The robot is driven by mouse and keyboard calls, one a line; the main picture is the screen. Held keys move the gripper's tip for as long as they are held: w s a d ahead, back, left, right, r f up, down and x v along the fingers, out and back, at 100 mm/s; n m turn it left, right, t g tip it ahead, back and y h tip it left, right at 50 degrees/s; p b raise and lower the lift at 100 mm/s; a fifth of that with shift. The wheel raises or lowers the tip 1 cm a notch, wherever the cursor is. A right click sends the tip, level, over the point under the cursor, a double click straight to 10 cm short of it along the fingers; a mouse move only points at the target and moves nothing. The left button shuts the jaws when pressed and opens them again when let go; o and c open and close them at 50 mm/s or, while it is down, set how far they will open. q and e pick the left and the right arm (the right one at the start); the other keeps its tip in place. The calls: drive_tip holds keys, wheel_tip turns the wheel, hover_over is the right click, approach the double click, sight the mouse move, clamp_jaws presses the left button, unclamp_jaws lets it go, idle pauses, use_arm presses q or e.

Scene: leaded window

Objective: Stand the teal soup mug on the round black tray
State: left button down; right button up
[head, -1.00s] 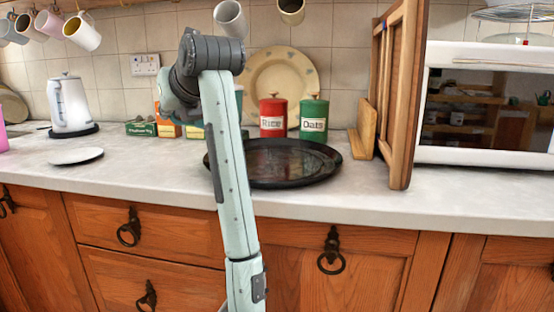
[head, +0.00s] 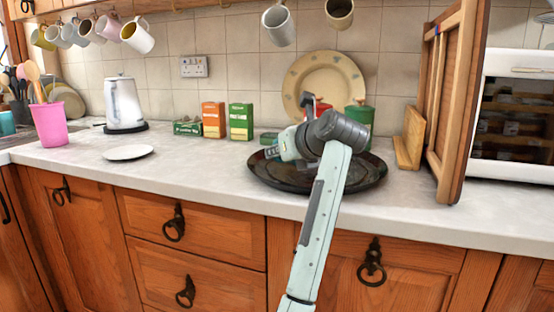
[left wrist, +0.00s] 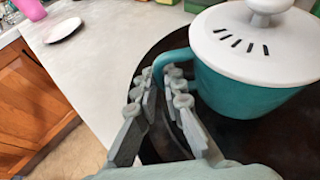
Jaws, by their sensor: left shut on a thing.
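The teal soup mug (left wrist: 245,92) has a white lid with a knob and dark slots. It shows in the left wrist view, looking upright, with its handle between the fingers of my left gripper (left wrist: 165,85). The round black tray (left wrist: 150,60) lies beneath it; I cannot tell whether the mug's base touches it. In the head view my left gripper (head: 271,152) is low over the left part of the tray (head: 300,187), and my arm crosses in front. The mug is not clearly visible there. My right gripper is not in view.
Red (head: 318,108) and green (head: 359,118) canisters and a cream plate (head: 322,82) stand behind the tray. A wooden rack (head: 455,100) is to its right. Boxes (head: 240,122), a kettle (head: 124,103) and a white saucer (head: 129,153) are left. Mugs hang above. The counter's front left is clear.

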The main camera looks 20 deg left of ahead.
use_arm(q)
drive_tip(key=shift+f, duration=0.8)
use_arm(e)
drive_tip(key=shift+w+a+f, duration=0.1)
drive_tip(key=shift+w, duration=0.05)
use_arm(q)
drive_tip(key=shift+f, duration=0.15)
drive_tip(key=c, duration=1.7)
unclamp_jaws()
drive_tip(key=shift+o, duration=0.4)
drive_tip(key=shift+s+d, duration=0.1)
drive_tip(key=v, duration=1)
drive_tip(key=shift+s+d+r+b, duration=0.15)
drive_tip(key=shift+s+r+b, duration=0.05)
drive_tip(key=shift+r+b, duration=0.1)
drive_tip(key=shift+s+d+r, duration=0.15)
drive_tip(key=shift+s+d, duration=0.2)
drive_tip(key=shift+s, duration=0.05)
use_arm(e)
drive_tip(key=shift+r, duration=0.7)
